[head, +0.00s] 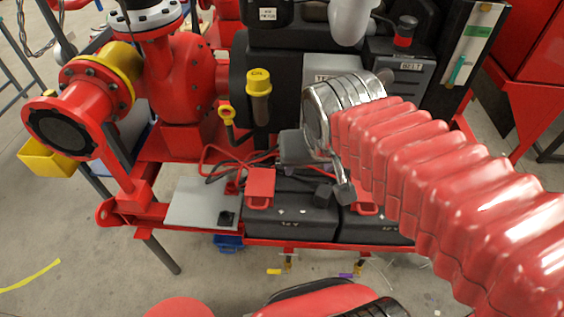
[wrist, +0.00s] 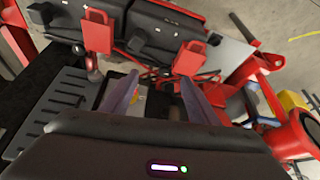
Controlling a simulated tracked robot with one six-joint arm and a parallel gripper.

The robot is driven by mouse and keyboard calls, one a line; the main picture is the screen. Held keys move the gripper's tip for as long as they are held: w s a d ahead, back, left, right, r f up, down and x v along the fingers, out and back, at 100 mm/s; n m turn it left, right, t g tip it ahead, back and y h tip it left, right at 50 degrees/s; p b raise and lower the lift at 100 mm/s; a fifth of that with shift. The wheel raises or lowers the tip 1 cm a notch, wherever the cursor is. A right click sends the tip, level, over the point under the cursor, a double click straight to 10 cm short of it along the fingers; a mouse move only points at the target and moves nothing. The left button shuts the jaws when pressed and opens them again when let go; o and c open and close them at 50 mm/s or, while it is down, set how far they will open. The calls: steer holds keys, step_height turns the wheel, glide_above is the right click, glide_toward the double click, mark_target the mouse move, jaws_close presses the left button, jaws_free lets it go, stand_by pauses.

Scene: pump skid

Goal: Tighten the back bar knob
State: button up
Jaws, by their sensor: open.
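My gripper (wrist: 158,85) is open and empty in the wrist view, its two grey fingers apart and pointing down toward the battery area. In the head view my gripper (head: 338,192) is partly hidden by my wrist and hangs over the back of the batteries. Two red hold-down brackets (wrist: 188,57) (wrist: 97,36) stand over the black batteries. A small dark, rounded part (wrist: 94,75) below the left bracket in the wrist view may be a bar knob. I cannot tell which part is the back bar knob; no knob shows clearly between the fingers.
Black batteries (head: 291,222) sit at the skid's front edge beside a grey plate (head: 203,203). Red and black cables (head: 232,168) run behind them. A red pump (head: 190,85) stands at the left. The grey box (head: 330,72) and belt housing (head: 402,75) stand behind.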

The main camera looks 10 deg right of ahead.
steer(key=w+a+f+m+h, duration=0.1)
steer(key=w+a+f+m, duration=0.1)
steer(key=w+f, duration=0.3)
steer(key=w+a+f+m+g+h, duration=0.1)
steer(key=w+f+m, duration=0.2)
steer(key=w, duration=0.9)
step_height(320, 180, down, 4)
steer(key=shift+w+a+r+m, duration=0.25)
steer(key=shift+a+m, duration=0.1)
steer(key=shift+m, duration=0.05)
steer(key=shift+x, duration=6.9)
steer(key=shift+s+f, duration=0.1)
steer(key=shift+s, duration=0.15)
steer(key=shift+d, duration=0.1)
steer(key=c, duration=1)
steer(key=shift+c, duration=0.2)
